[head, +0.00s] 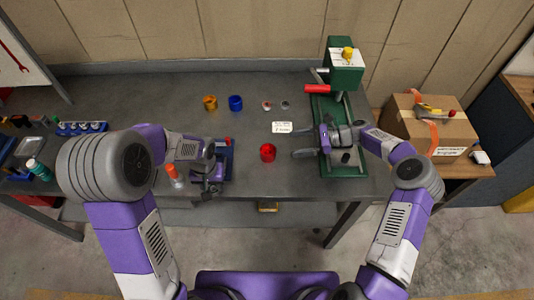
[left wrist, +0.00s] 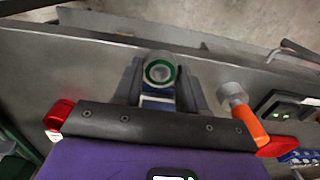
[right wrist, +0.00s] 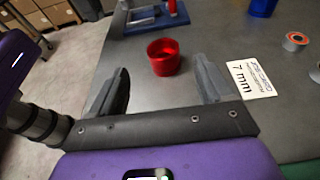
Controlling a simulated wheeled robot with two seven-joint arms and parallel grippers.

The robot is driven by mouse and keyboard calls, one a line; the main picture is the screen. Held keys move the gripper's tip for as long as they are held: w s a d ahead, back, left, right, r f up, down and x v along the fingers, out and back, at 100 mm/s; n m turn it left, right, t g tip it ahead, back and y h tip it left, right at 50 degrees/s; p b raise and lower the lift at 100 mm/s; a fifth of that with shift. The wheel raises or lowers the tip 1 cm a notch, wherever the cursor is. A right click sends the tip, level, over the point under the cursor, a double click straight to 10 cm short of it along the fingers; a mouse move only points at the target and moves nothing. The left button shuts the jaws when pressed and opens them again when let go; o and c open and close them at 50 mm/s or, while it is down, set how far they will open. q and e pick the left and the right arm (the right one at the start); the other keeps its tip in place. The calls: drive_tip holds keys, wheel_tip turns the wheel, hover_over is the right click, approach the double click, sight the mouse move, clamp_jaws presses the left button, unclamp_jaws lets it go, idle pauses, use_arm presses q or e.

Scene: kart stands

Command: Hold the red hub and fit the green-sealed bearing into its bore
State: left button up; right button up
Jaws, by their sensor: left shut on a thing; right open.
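The red hub (head: 268,152) stands on the grey bench, its open bore facing up. In the right wrist view the red hub (right wrist: 163,57) is ahead of my right gripper, in line with the gap between the fingers and not touched. My right gripper (head: 303,142) is open and empty, its fingers pointing left toward the hub. My left gripper (head: 206,182) is shut on the green-sealed bearing (left wrist: 160,70), whose green ring shows between the fingertips. In the head view I cannot make out the bearing at the left gripper.
A blue fixture (head: 229,163) is beside my left gripper, with an orange-handled tool (head: 174,176) to its left. An orange hub (head: 210,102), a blue hub (head: 235,102), two other bearings (head: 266,105) and a white card (head: 288,127) lie behind. A green press (head: 345,75) stands right.

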sight(271, 151)
use_arm(q)
wheel_tip(271, 151, down, 3)
drive_tip(key=shift+w+f+b, duration=0.1)
drive_tip(key=shift+w+b, duration=0.05)
drive_tip(key=shift+b, duration=0.85)
use_arm(e)
wheel_tip(271, 151, down, 3)
drive_tip(key=shift+w+f, duration=0.15)
drive_tip(key=shift+a, duration=0.3)
use_arm(q)
drive_tip(key=shift+f+b, duration=0.55)
drive_tip(key=shift+b, duration=0.05)
use_arm(e)
drive_tip(key=shift+x, duration=4.75)
drive_tip(key=shift+c, duration=0.3)
drive_tip(key=c, duration=0.6)
drive_tip(key=shift+d, duration=0.1)
